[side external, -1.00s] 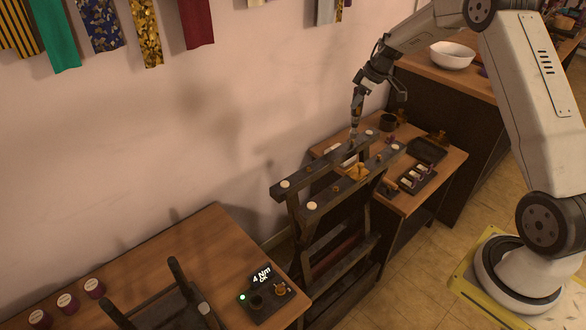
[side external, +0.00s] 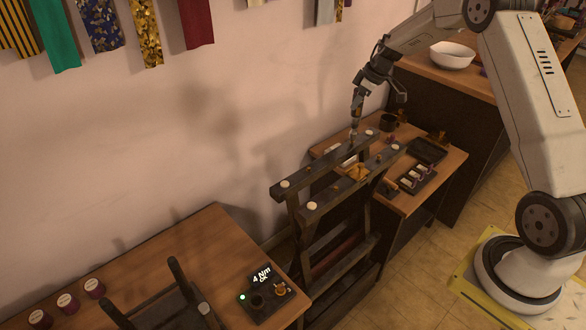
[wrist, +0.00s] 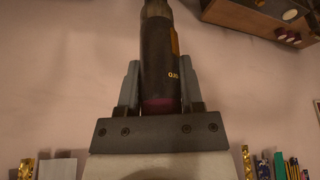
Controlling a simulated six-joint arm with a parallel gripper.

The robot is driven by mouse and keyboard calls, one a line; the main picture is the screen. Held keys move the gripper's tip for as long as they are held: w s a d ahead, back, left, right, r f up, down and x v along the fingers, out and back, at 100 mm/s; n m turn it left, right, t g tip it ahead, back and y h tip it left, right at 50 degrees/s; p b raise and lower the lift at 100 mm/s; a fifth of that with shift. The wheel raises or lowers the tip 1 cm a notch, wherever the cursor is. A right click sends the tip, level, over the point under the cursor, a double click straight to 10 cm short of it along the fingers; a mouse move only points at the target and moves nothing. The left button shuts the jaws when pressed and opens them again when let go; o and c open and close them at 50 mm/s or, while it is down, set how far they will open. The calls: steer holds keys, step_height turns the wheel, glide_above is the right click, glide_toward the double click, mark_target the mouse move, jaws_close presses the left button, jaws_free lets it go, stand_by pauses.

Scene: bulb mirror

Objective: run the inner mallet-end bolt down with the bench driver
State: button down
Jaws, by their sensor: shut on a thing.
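My gripper (side external: 358,92) is shut on the bench driver, a dark cylinder that stands between the jaws in the wrist view (wrist: 160,65). In the side view the driver (side external: 354,122) points down, its lower end at the far rail (side external: 325,163) of a dark wooden frame. The bolt under the tip is too small to make out, and I cannot tell whether tip and bolt touch. The near rail (side external: 335,190) runs parallel, with a brass-coloured piece (side external: 357,172) between the rails. Pale round caps show near the rail ends.
A wooden bench (side external: 440,168) behind the frame carries a dark tray (side external: 427,150), a rack of small pale-topped items (side external: 417,178) and a dark mug (side external: 388,122). In front, a table (side external: 205,240) holds a station whose display (side external: 262,275) reads "4 Nm OK", with a green light.

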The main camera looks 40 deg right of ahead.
steer(key=shift+s+f, duration=0.1)
steer(key=shift+f, duration=1.15)
stand_by(1.8)
steer(key=shift+r, duration=1.35)
stand_by(1.3)
steer(key=shift+r, duration=2.1)
steer(key=shift+a, duration=0.1)
